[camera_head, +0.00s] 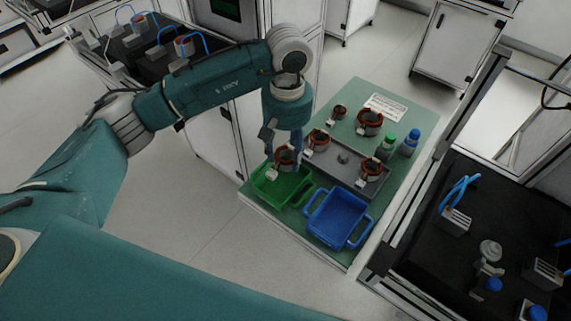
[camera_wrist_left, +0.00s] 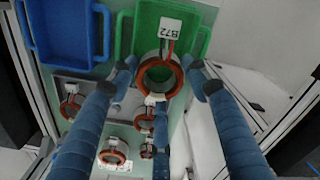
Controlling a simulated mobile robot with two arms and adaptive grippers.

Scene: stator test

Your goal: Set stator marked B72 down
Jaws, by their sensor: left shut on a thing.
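The stator marked B72 (camera_wrist_left: 146,79) is a red-brown ring with a white tag (camera_wrist_left: 170,29) reading B72. My left gripper (camera_wrist_left: 161,77) is shut on it, with a finger on either side of the ring. In the head view the left gripper (camera_head: 284,148) points down and holds the stator (camera_head: 285,158) over the back part of the green bin (camera_head: 268,200). The green bin also shows behind the stator in the wrist view (camera_wrist_left: 121,40). I cannot tell whether the stator touches the bin. My right gripper is in neither view.
A blue bin (camera_head: 338,216) stands right of the green one on the green table (camera_head: 405,100). A grey tray (camera_head: 343,158) with stators lies behind the bins. More stators, a green-capped bottle (camera_head: 387,146), a blue-capped bottle (camera_head: 409,143) and a white label sheet (camera_head: 386,107) stand or lie farther back.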

